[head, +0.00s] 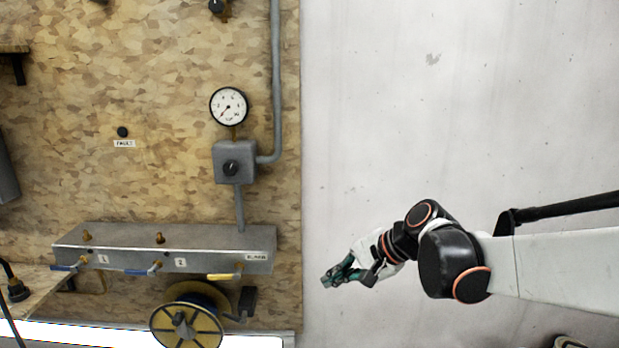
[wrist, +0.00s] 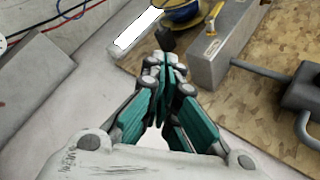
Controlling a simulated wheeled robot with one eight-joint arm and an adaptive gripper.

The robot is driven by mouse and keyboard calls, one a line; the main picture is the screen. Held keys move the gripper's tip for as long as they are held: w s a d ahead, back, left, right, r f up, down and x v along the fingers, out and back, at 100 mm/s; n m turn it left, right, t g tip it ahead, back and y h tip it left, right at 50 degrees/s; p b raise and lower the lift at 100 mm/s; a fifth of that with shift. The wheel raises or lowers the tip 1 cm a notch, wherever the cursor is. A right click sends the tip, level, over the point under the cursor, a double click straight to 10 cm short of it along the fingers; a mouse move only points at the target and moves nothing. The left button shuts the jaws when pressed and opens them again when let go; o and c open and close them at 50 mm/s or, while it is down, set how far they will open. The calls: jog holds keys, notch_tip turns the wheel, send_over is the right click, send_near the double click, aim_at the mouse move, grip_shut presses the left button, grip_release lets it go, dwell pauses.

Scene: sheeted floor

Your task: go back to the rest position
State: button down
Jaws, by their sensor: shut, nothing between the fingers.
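My gripper (head: 333,277) is at the end of my arm, in front of the bare pale wall, to the right of the wooden panel (head: 170,190). It is shut and empty. In the wrist view my gripper (wrist: 165,68) shows its teal-sided fingers closed together at the tips. No object touches it in either view.
A grey metal manifold (head: 150,263) with blue and yellow lever handles sits low on the panel, left of my gripper. Above it are a gauge (head: 229,106) and a grey valve box (head: 234,162). A cable reel (head: 186,325) hangs below. The wall right of the panel is bare.

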jog(key=s+d+n+t+h, duration=0.1)
jog(key=s+d+n+h, duration=0.2)
jog(key=s+d, duration=0.4)
jog(key=s+d+f+n+t+h, duration=0.1)
jog(key=s+d+n+h, duration=0.3)
jog(key=s, duration=1)
jog(key=shift+s+d+f+n+h, duration=0.3)
jog(key=shift+d+n, duration=0.5)
jog(key=shift+d, duration=0.75)
